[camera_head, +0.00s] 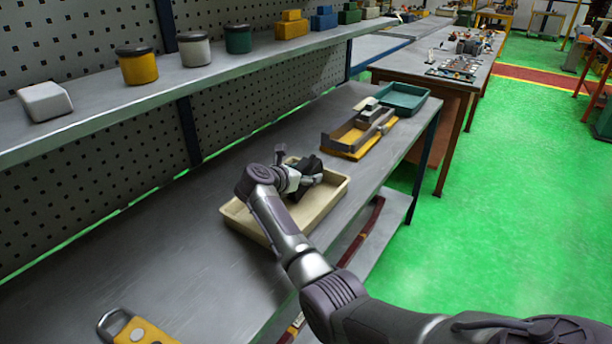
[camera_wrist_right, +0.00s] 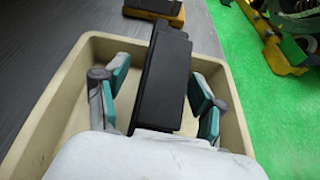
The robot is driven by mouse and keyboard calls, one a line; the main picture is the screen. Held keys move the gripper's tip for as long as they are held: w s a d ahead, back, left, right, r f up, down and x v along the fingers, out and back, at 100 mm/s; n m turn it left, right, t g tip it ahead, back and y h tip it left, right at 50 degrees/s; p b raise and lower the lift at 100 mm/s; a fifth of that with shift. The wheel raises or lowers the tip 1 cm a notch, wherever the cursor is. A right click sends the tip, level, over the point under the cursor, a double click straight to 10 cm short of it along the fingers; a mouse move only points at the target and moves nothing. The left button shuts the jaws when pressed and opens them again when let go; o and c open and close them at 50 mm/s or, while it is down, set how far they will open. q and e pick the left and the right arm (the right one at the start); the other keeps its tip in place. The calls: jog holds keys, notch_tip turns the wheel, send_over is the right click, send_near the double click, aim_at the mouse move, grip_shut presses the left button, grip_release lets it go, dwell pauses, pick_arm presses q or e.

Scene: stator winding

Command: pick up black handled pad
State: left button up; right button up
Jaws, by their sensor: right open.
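The black handled pad (camera_wrist_right: 163,82) shows in the right wrist view as a long black block, tilted over a beige tray (camera_wrist_right: 232,115). My right gripper (camera_wrist_right: 159,84) is open, with one teal-padded finger on each side of the pad and visible gaps between. In the head view the dark pad (camera_head: 312,165) is partly hidden by my right gripper (camera_head: 308,181) over the beige tray (camera_head: 335,196) on the grey bench. The handle cannot be made out. My left gripper is not in view.
A yellow tray with parts (camera_head: 350,143) and a green tray (camera_head: 405,97) stand farther along the bench. A yellow tool (camera_head: 140,332) lies at the near left. A shelf (camera_head: 180,85) with several pots and blocks runs above. Bare bench lies left of the beige tray.

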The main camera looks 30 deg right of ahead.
jog(key=shift+s+a+r, duration=0.1)
jog(key=shift+a+r, duration=0.05)
jog(key=shift+a, duration=0.05)
jog(key=shift+c, duration=2.3)
jog(key=shift+d, duration=0.15)
jog(key=c, duration=0.5)
grip_shut()
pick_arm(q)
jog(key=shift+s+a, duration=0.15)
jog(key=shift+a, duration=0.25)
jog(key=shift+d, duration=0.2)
